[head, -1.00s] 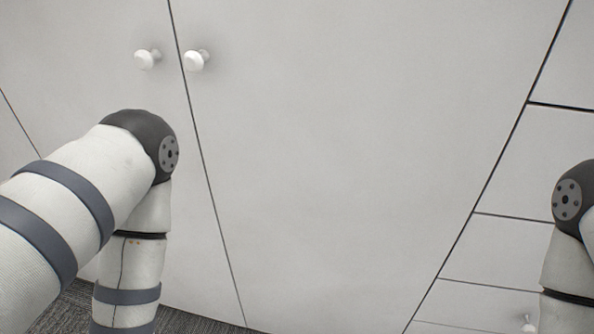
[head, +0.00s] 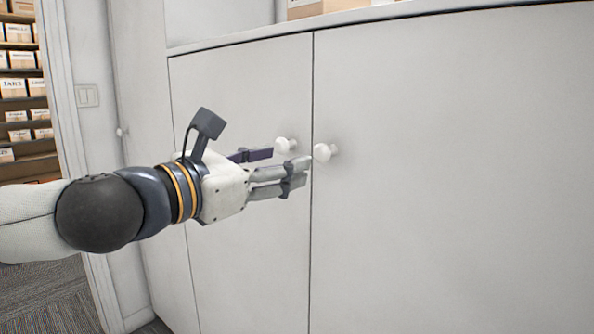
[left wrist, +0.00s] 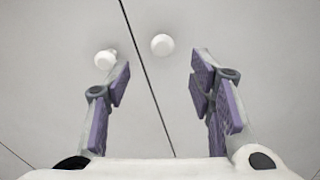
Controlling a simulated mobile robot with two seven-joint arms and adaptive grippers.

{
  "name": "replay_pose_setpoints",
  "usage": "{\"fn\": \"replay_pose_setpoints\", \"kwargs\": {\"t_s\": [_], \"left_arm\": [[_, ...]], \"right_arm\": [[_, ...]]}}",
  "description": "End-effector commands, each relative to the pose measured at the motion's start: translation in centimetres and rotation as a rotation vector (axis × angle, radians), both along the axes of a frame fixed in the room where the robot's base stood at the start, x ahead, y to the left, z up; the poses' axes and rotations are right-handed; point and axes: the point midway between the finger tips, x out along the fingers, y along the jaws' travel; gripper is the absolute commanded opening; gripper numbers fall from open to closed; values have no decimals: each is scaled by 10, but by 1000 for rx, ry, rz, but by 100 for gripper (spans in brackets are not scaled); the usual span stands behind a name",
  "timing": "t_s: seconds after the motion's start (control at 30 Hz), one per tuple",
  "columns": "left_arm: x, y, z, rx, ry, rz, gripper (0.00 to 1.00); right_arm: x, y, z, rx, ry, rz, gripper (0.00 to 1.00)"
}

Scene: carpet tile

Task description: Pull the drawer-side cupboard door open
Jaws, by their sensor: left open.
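The drawer-side cupboard door (head: 450,180) is pale grey and shut, to the right of the seam in the head view. Its round white knob (head: 324,152) sits by the seam, just beyond my left gripper (head: 287,161). The gripper is open, its fingers pointing right toward the knobs. In the left wrist view the knob (left wrist: 162,44) appears ahead, in the gap between the open fingers (left wrist: 160,70), not touched. The neighbouring door's knob (left wrist: 105,59) is partly behind the left finger. My right gripper is not in view.
The neighbouring door (head: 240,90) on the left is shut, with its own white knob (head: 286,145). A countertop (head: 360,20) with cardboard boxes runs above. At the far left is a shelf of labelled boxes (head: 20,85) beyond a door frame; carpet (head: 50,300) lies below.

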Motion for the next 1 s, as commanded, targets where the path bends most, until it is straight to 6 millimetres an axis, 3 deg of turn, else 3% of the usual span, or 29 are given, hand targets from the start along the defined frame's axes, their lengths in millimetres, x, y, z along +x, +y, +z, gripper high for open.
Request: {"fn": "replay_pose_setpoints", "kwargs": {"t_s": [0.4, 0.8, 1.0], "left_arm": [[76, -58, 0, 6, -1, -2, 49], [88, -67, -2, 7, 0, -3, 49], [88, -67, -2, 7, 0, -3, 4]], "right_arm": [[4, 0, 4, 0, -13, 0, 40], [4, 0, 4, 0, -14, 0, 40], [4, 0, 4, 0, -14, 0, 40]]}}
